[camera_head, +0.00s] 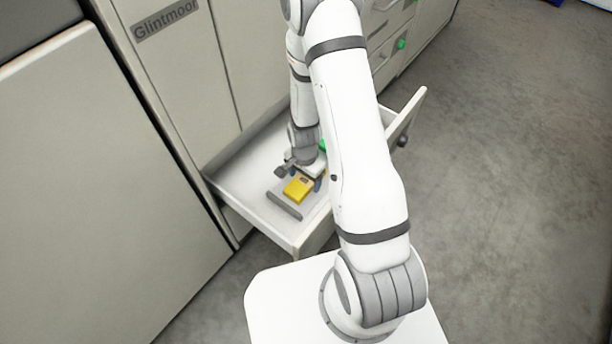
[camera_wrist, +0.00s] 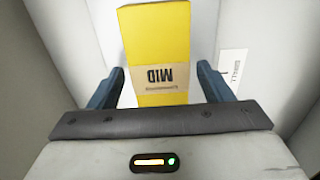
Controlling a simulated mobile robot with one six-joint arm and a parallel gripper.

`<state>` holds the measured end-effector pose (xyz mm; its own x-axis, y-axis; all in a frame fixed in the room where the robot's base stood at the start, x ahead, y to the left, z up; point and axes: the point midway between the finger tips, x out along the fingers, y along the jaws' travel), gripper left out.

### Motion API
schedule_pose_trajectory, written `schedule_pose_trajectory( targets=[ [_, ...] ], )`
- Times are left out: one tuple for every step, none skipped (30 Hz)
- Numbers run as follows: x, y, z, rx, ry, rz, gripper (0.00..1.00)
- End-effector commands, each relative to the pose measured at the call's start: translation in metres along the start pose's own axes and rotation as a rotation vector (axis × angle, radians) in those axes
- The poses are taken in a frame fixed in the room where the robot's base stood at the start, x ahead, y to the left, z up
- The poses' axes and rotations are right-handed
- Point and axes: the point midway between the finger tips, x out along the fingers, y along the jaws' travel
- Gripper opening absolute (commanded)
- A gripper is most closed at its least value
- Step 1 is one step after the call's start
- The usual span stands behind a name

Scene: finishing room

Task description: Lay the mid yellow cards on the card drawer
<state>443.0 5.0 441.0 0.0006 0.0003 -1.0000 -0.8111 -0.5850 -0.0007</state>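The yellow cards are a yellow pack (camera_head: 298,189) with a tan band marked MID; it lies within the open card drawer (camera_head: 238,180) in the head view. In the wrist view the pack (camera_wrist: 160,40) is upside down to me and runs between my two blue fingers. My gripper (camera_head: 305,180) is low in the drawer at the pack. In the wrist view my gripper (camera_wrist: 160,85) is open, with a narrow gap on each side of the pack. The pack's underside is hidden.
Cabinet fronts (camera_head: 110,200) stand at left, and more drawers with green marks (camera_head: 401,44) behind. The floor (camera_head: 500,180) at right is clear.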

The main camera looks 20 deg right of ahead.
Motion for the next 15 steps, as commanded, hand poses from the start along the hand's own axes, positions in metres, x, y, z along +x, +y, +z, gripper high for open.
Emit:
schedule_pose_trajectory(
  targets=[
    [0.0,0.0,0.0,0.0,0.0,0.0,0.76],
    [0.0,0.0,0.0,0.0,0.0,0.0,0.76],
    [0.0,0.0,0.0,0.0,0.0,0.0,0.76],
    [0.0,0.0,0.0,-0.001,0.0,0.0,0.76],
    [0.0,0.0,0.0,-0.001,0.0,0.0,0.76],
    [0.0,0.0,0.0,-0.001,0.0,0.0,0.76],
    [0.0,0.0,0.0,-0.001,0.0,0.0,0.76],
    [-0.001,0.0,0.0,-0.001,0.0,0.0,0.76],
    [-0.003,0.0,0.0,-0.001,0.0,0.0,0.76],
    [-0.005,0.0,0.0,-0.001,0.0,0.0,0.76],
    [-0.007,0.0,0.0,-0.001,0.0,0.0,0.76],
    [-0.012,0.0,0.0,-0.001,0.0,0.0,0.76],
    [-0.016,-0.001,0.0,-0.001,0.001,-0.002,0.76],
    [-0.021,-0.001,0.0,-0.001,0.002,-0.003,0.76],
    [-0.03,-0.001,0.0,-0.001,0.002,-0.003,0.76]
  ],
)
